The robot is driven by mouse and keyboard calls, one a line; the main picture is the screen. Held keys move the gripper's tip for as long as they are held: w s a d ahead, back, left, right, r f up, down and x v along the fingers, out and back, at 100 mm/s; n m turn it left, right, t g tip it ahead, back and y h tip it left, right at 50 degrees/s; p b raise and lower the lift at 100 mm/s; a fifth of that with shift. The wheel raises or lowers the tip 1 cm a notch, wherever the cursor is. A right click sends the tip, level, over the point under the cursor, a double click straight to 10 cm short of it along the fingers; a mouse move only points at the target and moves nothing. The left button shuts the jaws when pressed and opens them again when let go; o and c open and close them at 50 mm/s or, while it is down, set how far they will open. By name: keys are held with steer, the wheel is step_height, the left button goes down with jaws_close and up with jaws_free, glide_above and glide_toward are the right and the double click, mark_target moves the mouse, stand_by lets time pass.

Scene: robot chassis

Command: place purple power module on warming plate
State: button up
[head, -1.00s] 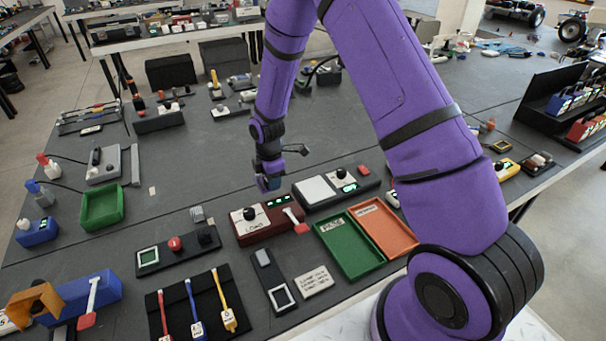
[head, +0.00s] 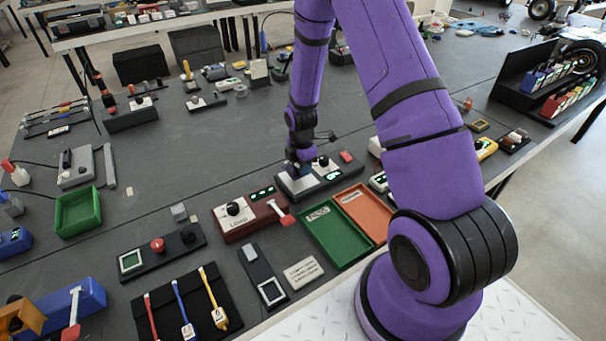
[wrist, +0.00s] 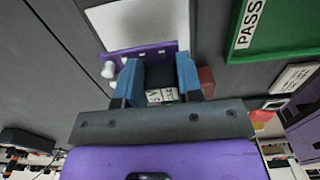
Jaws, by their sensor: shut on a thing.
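My gripper (head: 297,167) is shut on the purple power module (wrist: 112,61), its blue fingers (wrist: 158,75) on either side of the module's dark middle part. The module's purple edge with white marks shows in the wrist view just past the fingertips, overlapping the near edge of the white warming plate (wrist: 145,22). In the head view the gripper is low over the plate's dark unit (head: 318,186), with a knob and a green display, and hides most of the white plate. I cannot tell whether the module touches the plate.
A dark red LOAD unit (head: 240,229) with a knob and a lever stands just left of the plate unit. A green PASS tray (head: 340,237) and an orange tray (head: 365,212) lie in front.

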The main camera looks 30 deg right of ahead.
steer(key=shift+s+d+f, duration=0.1)
steer(key=shift+d+f, duration=0.1)
steer(key=shift+d, duration=0.05)
steer(key=shift+f, duration=1.55)
steer(key=shift+f, duration=0.1)
steer(key=o, duration=1)
